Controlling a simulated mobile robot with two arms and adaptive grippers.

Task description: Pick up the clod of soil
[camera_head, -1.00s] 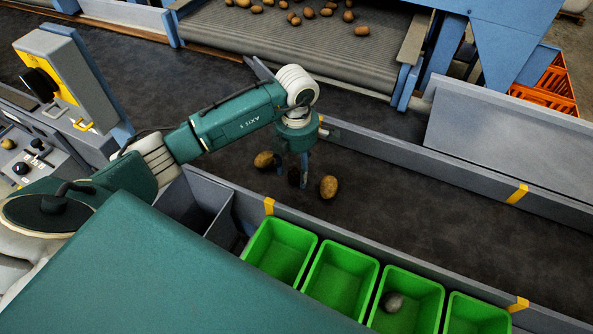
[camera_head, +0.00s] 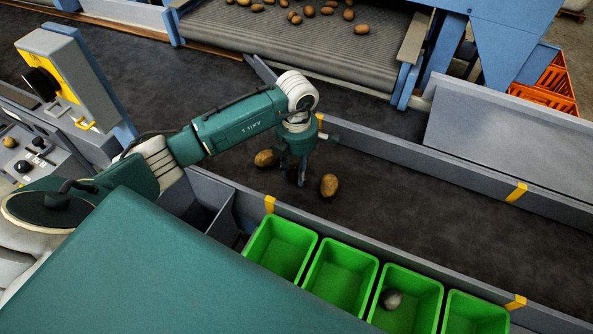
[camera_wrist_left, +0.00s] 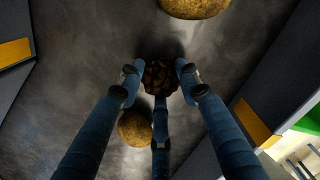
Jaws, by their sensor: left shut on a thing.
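The clod of soil (camera_wrist_left: 160,75) is a dark brown, crumbly lump between my left gripper's fingertips in the left wrist view. In the head view the clod is a small dark shape, mostly hidden behind the fingers. My left gripper (camera_head: 294,174) points down at the dark belt (camera_head: 400,215) and is shut on the clod, low over the belt surface. I cannot tell whether the clod still touches the belt. My right gripper is not in view.
One potato (camera_head: 265,158) lies just left of the gripper and another potato (camera_head: 329,185) just right of it. Green bins (camera_head: 343,254) line the near side behind a grey rail (camera_head: 390,248). A grey stone (camera_head: 391,300) lies in one bin. The belt to the right is clear.

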